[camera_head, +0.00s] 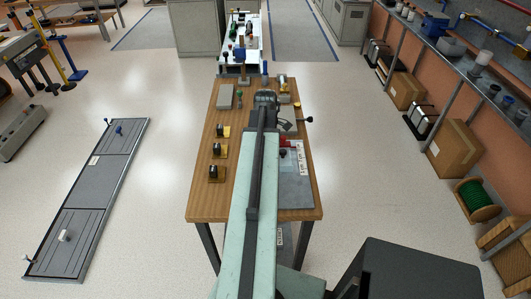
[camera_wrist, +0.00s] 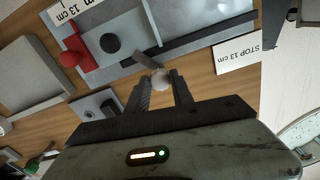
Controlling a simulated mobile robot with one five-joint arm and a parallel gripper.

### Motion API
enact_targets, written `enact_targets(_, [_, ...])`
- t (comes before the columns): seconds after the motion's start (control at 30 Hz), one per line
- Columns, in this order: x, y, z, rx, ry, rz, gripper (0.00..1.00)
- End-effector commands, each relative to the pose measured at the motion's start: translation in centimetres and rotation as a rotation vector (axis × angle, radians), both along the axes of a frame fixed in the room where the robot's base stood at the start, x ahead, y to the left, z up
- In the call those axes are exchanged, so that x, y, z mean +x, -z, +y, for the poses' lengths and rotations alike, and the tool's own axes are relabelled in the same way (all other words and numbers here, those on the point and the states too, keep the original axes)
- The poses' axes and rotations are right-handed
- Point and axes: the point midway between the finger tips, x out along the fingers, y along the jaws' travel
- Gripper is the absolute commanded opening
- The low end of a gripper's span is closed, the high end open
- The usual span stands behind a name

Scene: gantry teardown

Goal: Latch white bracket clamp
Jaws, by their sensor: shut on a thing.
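My gripper (camera_wrist: 161,78) is shut on a pale round knob (camera_wrist: 162,82) in the wrist view. A short metal lever (camera_wrist: 146,62) runs up and left from the knob, above a grey plate (camera_wrist: 185,28). I cannot tell if this lever belongs to the white bracket clamp, or whether it is latched. A red part (camera_wrist: 78,57) and a black round knob (camera_wrist: 110,43) are on the plate to the left. In the head view, my arm hides the gripper and its grip over the wooden bench (camera_head: 200,198).
A label reading "STOP 13 cm" (camera_wrist: 248,54) lies right of the gripper. Open floor (camera_head: 165,150) lies left of the bench.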

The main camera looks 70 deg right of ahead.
Motion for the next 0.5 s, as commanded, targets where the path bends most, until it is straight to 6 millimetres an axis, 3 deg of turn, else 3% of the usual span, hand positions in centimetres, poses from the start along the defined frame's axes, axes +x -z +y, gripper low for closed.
enact_targets(0.5, [0.02, -0.01, 0.03, -0.001, 0.452, -0.001, 0.00])
